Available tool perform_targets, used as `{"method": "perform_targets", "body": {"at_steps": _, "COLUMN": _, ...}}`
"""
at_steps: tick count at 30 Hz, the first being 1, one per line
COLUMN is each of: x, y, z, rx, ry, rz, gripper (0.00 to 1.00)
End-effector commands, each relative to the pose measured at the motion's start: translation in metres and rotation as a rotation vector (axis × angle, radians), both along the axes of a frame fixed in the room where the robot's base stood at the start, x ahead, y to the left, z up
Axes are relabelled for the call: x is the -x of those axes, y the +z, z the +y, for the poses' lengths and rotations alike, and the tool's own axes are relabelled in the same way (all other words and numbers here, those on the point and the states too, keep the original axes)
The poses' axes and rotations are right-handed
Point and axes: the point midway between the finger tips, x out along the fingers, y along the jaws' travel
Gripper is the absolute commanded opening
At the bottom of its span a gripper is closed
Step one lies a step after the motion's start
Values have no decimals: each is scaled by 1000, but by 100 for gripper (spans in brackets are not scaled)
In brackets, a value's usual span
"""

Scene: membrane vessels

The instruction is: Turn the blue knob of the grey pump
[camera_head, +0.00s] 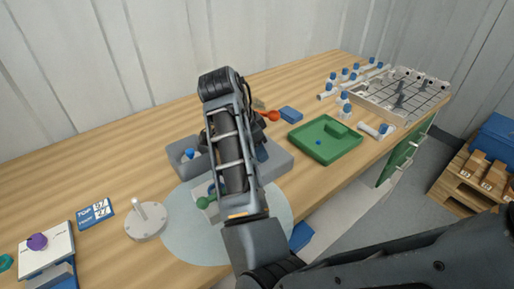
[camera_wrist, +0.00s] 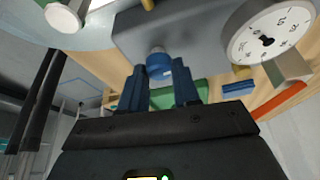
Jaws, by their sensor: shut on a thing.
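The grey pump (camera_head: 277,160) stands on the wooden bench, partly covered by my arm in the head view. Its grey body also shows in the wrist view (camera_wrist: 195,30), with a round white gauge (camera_wrist: 270,33) on the right. The blue knob (camera_wrist: 160,66) sits under the pump body in that picture, between my two fingers. My gripper (camera_wrist: 160,79) is shut on the blue knob, one finger at each side. In the head view my arm hides the fingers and the held knob. I cannot tell how far the knob is turned.
A green tray (camera_head: 340,150) and a blue box (camera_head: 291,113) lie right of the pump, near a red-orange item (camera_head: 270,116). A pale round disc (camera_head: 180,250) and a round base with an upright rod (camera_head: 146,222) are at the front left. The back left bench is clear.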

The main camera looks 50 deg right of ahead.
Motion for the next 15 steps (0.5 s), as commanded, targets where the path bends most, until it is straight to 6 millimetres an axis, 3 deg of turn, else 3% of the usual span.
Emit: {"method": "perform_targets", "body": {"at_steps": 15, "x": 4, "y": 2, "z": -1, "rx": 3, "ry": 419, "rz": 1, "gripper": 1}}
